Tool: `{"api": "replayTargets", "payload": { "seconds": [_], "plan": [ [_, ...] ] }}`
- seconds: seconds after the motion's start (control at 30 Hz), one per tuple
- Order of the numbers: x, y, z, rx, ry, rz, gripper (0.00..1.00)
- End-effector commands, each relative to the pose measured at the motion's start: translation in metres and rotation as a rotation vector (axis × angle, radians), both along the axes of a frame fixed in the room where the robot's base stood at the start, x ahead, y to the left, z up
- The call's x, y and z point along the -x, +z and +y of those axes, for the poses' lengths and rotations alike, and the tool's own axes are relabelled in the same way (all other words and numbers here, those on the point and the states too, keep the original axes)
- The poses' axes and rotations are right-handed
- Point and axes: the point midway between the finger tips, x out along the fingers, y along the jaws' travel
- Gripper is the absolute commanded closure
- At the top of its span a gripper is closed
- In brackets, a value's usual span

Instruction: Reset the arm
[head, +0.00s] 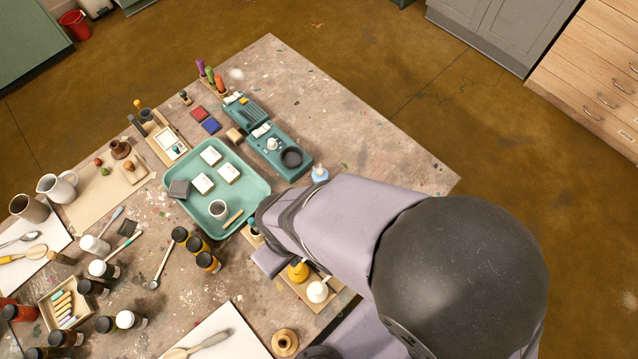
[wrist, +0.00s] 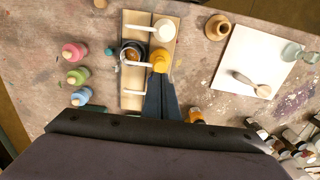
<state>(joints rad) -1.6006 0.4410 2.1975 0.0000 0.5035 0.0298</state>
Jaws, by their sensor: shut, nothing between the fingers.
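My gripper (wrist: 161,80) shows in the wrist view as dark, narrow fingers, shut together with nothing between them. It is over the near end of a wooden rack (wrist: 132,75), close to a yellow round-topped piece (wrist: 159,55) and a dark cup (wrist: 131,50). I cannot tell whether the fingertips touch the yellow piece. In the head view my own arm reaches in from the lower right and hides the gripper. The rack also shows there (head: 294,291) beside the arm, partly covered.
A teal tray (head: 258,187) with white blocks and a cup lies left of the arm. Dark jars (head: 197,245) stand near it. Pink (wrist: 73,52), green (wrist: 78,75) and blue (wrist: 80,96) bottles stand beside the rack. The tabletop's far right (head: 370,140) is clear.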

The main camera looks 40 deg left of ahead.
Motion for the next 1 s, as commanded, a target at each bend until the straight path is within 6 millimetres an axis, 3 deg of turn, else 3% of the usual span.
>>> {"api": "replayTargets", "payload": {
  "seconds": [0.17, 0.7, 0.87, 1.0],
  "plan": [
    [0.000, 0.015, 0.000, 0.000, 0.000, 0.000, 1.00],
    [-0.002, 0.016, 0.000, -0.001, -0.007, 0.000, 1.00],
    [-0.026, 0.020, -0.004, -0.002, -0.078, 0.000, 1.00],
    [-0.070, 0.029, -0.018, -0.004, -0.212, 0.000, 1.00]
  ]
}}
